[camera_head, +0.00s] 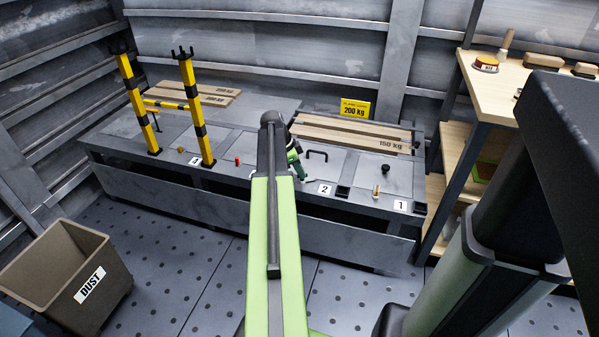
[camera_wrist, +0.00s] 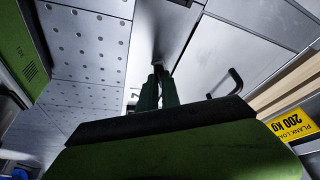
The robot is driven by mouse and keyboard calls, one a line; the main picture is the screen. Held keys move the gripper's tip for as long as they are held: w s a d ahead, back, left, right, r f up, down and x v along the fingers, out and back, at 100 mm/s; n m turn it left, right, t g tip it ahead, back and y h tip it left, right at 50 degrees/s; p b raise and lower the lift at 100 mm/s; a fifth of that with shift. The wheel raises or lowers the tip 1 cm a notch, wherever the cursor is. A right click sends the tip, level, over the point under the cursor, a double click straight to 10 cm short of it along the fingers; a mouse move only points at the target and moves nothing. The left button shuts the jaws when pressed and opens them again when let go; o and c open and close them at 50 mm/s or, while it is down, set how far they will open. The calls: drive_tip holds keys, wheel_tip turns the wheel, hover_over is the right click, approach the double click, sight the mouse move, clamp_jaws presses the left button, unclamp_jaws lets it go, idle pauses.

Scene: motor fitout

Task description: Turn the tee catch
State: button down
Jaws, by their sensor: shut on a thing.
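My gripper (camera_head: 298,170) is down at the bench top, just left of the number 2 label (camera_head: 324,189). In the wrist view its two green fingers (camera_wrist: 158,72) point away over the grey panels and are closed together. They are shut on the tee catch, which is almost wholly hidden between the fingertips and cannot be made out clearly. The arm also covers part of the bench in the head view. A black bar handle (camera_head: 313,154) stands on the panel right of my gripper, apart from it, and shows in the wrist view (camera_wrist: 229,82).
Yellow-black posts (camera_head: 195,105) rise from the bench (camera_head: 140,140) at left. A small red piece (camera_head: 238,160) lies between them and my arm. Planks (camera_head: 350,130) and a yellow 200 kg sign (camera_head: 355,108) are behind. A brass knob (camera_head: 376,190) stands near label 1. A dust bin (camera_head: 65,270) stands left.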

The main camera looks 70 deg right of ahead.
drive_tip(key=n, duration=0.2)
drive_tip(key=n+t+h, duration=0.1)
drive_tip(key=n, duration=0.1)
drive_tip(key=n+t, duration=0.1)
drive_tip(key=n, duration=0.1)
drive_tip(key=shift+s+a, duration=0.25)
drive_tip(key=shift+a, duration=0.1)
drive_tip(key=n+t, duration=0.1)
drive_tip(key=n, duration=0.2)
drive_tip(key=n+t, duration=0.1)
drive_tip(key=n, duration=0.1)
drive_tip(key=shift+s+n+h, duration=0.2)
drive_tip(key=shift+n+h, duration=0.2)
drive_tip(key=c, duration=1.6)
unclamp_jaws()
drive_tip(key=shift+d, duration=0.1)
drive_tip(key=shift+o, duration=0.2)
drive_tip(key=shift+r+p, duration=0.3)
drive_tip(key=shift+p, duration=0.05)
drive_tip(key=p+v, duration=1.5)
drive_tip(key=v, duration=0.1)
drive_tip(key=shift+a+r, duration=0.3)
